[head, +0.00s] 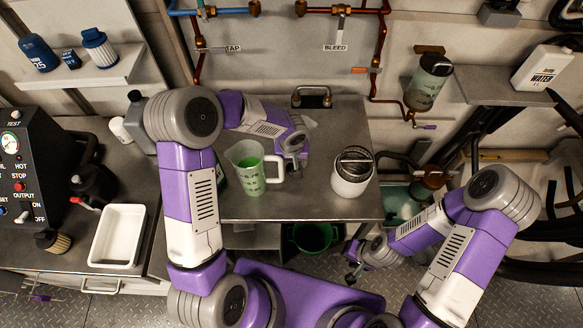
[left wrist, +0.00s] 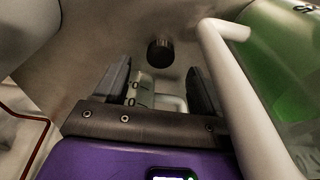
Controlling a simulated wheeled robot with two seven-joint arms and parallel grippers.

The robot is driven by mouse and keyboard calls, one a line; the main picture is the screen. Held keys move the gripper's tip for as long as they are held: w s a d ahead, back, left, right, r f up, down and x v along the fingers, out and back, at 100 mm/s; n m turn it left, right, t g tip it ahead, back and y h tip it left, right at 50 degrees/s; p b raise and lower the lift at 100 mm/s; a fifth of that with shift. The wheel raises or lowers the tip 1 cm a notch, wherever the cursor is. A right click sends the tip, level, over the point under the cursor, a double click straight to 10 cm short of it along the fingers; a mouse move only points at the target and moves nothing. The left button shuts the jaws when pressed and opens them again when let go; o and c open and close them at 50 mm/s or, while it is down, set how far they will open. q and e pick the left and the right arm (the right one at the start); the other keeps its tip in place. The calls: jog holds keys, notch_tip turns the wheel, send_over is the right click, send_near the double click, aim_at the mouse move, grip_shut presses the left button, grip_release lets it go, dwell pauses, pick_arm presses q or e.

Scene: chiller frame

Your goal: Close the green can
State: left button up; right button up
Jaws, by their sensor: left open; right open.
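A dark green object (head: 221,178), possibly the green can, shows only as a sliver between my left arm and the measuring jug; its top is hidden. My left gripper (head: 297,158) is open above the steel bench, just right of the jug's handle. In the left wrist view the open fingers (left wrist: 160,92) have a pale object with dark markings (left wrist: 145,90) between or beyond them; I cannot tell whether it is the can. A small black cap (left wrist: 160,52) lies beyond them. My right gripper (head: 352,272) is open and empty, low in front of the bench.
The clear jug (head: 247,180) with green liquid stands close beside my left gripper; its white handle (left wrist: 222,85) crosses the left wrist view. A white container with a dark lid (head: 351,184) stands on the bench (head: 300,205) to the right. A green bucket (head: 312,237) is below.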

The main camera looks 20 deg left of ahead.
aim_at(291, 167)
pick_arm(q)
jog(key=f, duration=0.4)
jog(key=shift+w+a, duration=0.15)
jog(key=shift+w, duration=0.15)
jog(key=shift+c, duration=0.3)
jog(key=c, duration=1.1)
jog(key=shift+o, duration=0.2)
notch_tip(291, 167, up, 10)
jog(key=p, duration=0.1)
